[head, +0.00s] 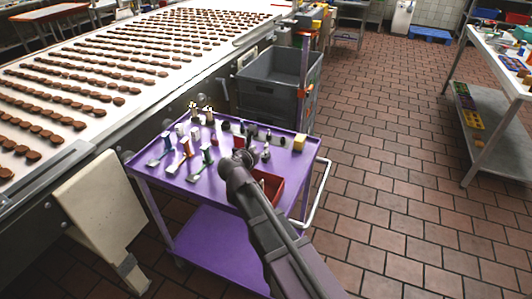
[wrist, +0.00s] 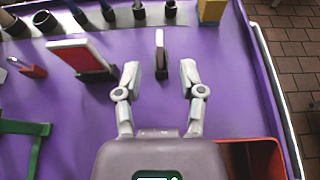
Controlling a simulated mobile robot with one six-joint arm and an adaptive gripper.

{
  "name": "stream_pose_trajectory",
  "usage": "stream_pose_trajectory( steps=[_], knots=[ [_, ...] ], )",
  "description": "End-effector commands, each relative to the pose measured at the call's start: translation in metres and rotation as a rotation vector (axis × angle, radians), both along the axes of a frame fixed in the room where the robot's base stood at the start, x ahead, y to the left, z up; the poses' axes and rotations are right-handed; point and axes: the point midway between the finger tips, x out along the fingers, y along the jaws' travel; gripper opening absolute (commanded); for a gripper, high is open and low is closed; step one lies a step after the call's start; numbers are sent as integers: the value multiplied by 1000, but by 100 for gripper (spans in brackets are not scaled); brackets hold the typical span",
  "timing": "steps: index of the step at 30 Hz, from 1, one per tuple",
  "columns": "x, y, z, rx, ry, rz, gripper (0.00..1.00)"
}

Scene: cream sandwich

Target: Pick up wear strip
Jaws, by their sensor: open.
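A thin pale upright piece (wrist: 160,40), which looks like the wear strip, stands in a small dark holder (wrist: 161,72) on the purple cart top (wrist: 225,75). In the wrist view it is ahead of my gripper (wrist: 159,75), roughly centred between the two fingers. The fingers are spread apart with nothing between them gripped. In the head view my gripper (head: 238,161) is over the cart's near part, and I cannot pick out the strip there with certainty.
A red-and-white block (wrist: 80,57) in a dark stand is to the left. A red bin (wrist: 252,158) is at lower right. Dark round-based items (wrist: 107,10) and a yellow block (wrist: 212,10) line the far side. A green frame (wrist: 28,135) lies left.

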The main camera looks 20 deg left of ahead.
Motion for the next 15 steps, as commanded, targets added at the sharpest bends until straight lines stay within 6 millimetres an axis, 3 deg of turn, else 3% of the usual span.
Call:
stream_pose_trajectory(
  steps=[5,15],
  knots=[
    [7,0,-4,0,0,0,51],
    [40,-2,-20,0,0,0,51]
  ],
)
